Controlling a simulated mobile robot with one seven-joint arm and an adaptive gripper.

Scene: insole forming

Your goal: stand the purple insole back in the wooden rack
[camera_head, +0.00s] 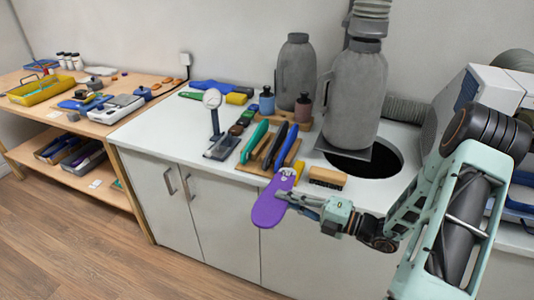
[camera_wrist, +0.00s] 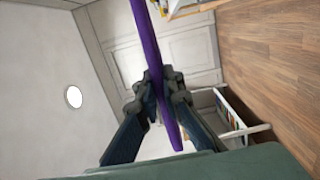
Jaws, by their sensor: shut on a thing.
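The purple insole (camera_head: 268,208) is held by my gripper (camera_head: 290,196) in front of the white counter's front edge, its broad face toward the head camera. In the wrist view the purple insole (camera_wrist: 148,45) shows edge-on as a thin strip between the two dark fingers of my gripper (camera_wrist: 158,92), which are shut on it. The wooden rack (camera_head: 253,168) stands on the counter just behind and left of the insole. It holds a green insole (camera_head: 254,141) and blue ones (camera_head: 286,146) upright. Part of the rack is hidden behind the purple insole.
A wooden brush (camera_head: 327,178) lies right of the rack, near a round dark opening (camera_head: 372,160) in the counter. Grey bottle-shaped forms (camera_head: 355,98) stand behind. A dial gauge on a stand (camera_head: 213,115) and small bottles (camera_head: 266,100) are left of and behind the rack.

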